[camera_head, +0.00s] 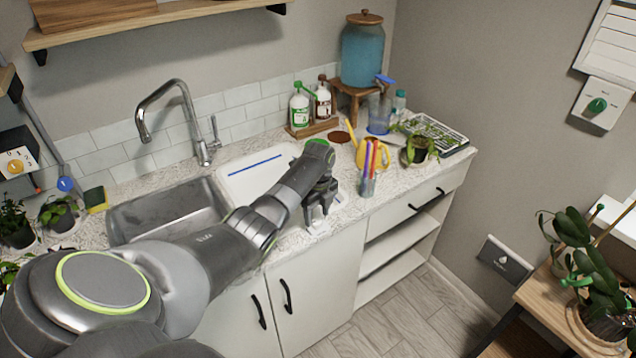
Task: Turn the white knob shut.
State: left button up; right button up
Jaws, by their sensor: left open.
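I cannot make out a white knob in this view. The knobs that show are a yellow one (15,166) on a white plate at the far left, a blue one (65,184) near the grey pipe left of the sink, and a green one (597,105) on a white wall box at the right. My left gripper (318,222) is open and empty, fingers downward at the counter's front edge, far from all three knobs. My left arm hides part of the sink and counter. My right gripper is out of view.
The counter (345,208) holds a cup of pens (368,183) just right of my left gripper, a yellow watering can (374,153), and bottles on a small tray (313,128). A tall faucet (185,105) rises behind the sink (165,212). A plant table (545,305) stands at right.

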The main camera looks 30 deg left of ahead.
aim_at(318, 220)
pick_arm(q)
notch_tip(318, 220, up, 15)
jog(key=shift+w+r+b, duration=0.15)
jog(key=shift+w+b, duration=0.05)
jog(key=shift+b, duration=0.1)
dwell(0.5)
